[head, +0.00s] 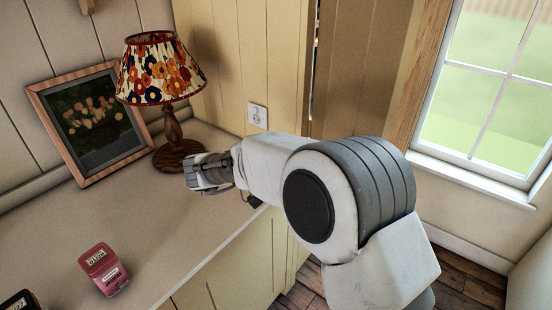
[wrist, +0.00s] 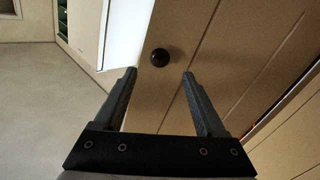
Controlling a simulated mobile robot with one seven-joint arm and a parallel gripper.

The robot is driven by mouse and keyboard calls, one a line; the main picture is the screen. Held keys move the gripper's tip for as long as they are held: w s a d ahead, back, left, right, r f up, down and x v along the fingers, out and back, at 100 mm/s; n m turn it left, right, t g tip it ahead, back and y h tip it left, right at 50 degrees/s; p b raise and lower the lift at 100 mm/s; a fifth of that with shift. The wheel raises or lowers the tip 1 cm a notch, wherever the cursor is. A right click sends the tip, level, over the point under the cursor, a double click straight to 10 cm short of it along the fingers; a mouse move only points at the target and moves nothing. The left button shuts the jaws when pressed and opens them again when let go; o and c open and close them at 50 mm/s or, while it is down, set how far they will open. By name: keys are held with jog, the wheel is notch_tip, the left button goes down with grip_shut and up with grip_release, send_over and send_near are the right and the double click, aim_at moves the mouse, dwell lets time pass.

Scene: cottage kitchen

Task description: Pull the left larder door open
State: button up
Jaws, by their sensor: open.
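A tan plank door (wrist: 181,35) with a round dark knob (wrist: 160,57) shows in the wrist view. I cannot tell for sure that it is the left larder door. My gripper (wrist: 160,74) is open and empty. The knob appears just beyond the fingertips, centred between them, with no visible contact. In the head view my gripper (head: 194,175) is over the counter, near the lamp base. No knob shows in that view, and my arm hides part of the wall and counter.
On the counter (head: 150,235) stand a lamp with a flowered shade (head: 160,75), a framed picture (head: 90,125) and a pink tin (head: 103,270). A wall socket (head: 257,115) is behind. A window (head: 490,90) is at the right. The counter's middle is clear.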

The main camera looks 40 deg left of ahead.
jog(key=v, duration=0.9)
jog(key=shift+s+a, duration=0.2)
jog(key=shift+a, duration=0.05)
jog(key=shift+s, duration=0.1)
